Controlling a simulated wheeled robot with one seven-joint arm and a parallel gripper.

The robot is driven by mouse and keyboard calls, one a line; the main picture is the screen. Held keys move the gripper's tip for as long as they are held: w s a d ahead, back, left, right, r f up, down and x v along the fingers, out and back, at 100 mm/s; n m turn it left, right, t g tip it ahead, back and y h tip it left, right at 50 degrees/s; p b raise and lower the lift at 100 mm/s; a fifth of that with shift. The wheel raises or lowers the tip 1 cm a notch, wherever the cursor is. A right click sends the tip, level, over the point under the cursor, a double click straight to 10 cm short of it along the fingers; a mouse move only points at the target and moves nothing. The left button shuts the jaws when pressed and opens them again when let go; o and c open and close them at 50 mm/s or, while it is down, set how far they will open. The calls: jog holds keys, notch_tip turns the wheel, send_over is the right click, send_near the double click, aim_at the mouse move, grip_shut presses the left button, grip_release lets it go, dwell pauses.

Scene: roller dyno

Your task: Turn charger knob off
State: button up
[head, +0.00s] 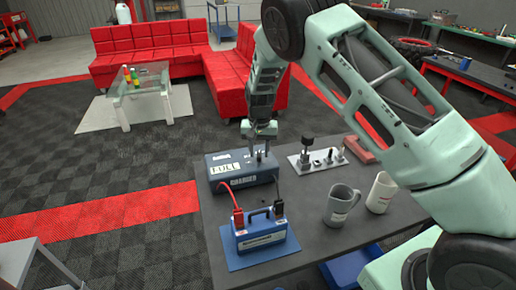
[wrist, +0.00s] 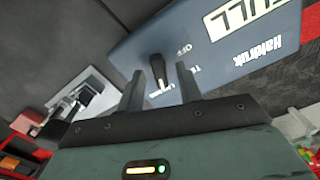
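The charger (head: 229,186) is a blue-grey box with a white display reading FULL, on the dark table. In the wrist view its face (wrist: 215,65) shows an OFF marking and other, partly hidden lettering beside a black knob (wrist: 157,70) with a pale pointer line. My gripper (head: 259,140) is over the right part of the charger's top, pointing down. In the wrist view my gripper (wrist: 159,80) has its two fingers apart, with the knob showing between the fingertips. I cannot tell whether either finger touches it. In the head view the gripper largely hides the knob.
A blue battery (head: 262,237) with red and black clamps stands on a blue mat (head: 240,262) in front of the charger. A light plate (head: 300,164) with black-topped parts, a grey mug (head: 340,206) and a white mug (head: 381,193) stand to the right. A red block (head: 361,149) lies behind.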

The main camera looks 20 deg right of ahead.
grip_shut()
jog(key=shift+n, duration=0.3)
jog(key=n+b, duration=0.1)
jog(key=n, duration=0.3)
jog(key=n+b, duration=0.1)
jog(key=n, duration=0.3)
jog(key=shift+r+n, duration=0.1)
jog(key=shift+n, duration=0.2)
jog(key=n, duration=0.6)
jog(key=shift+w, duration=0.1)
jog(key=n, duration=0.6)
jog(key=shift+r+n+p, duration=0.1)
jog(key=shift+n+p, duration=0.2)
jog(key=shift+p, duration=0.05)
jog(key=shift+w+d, duration=0.1)
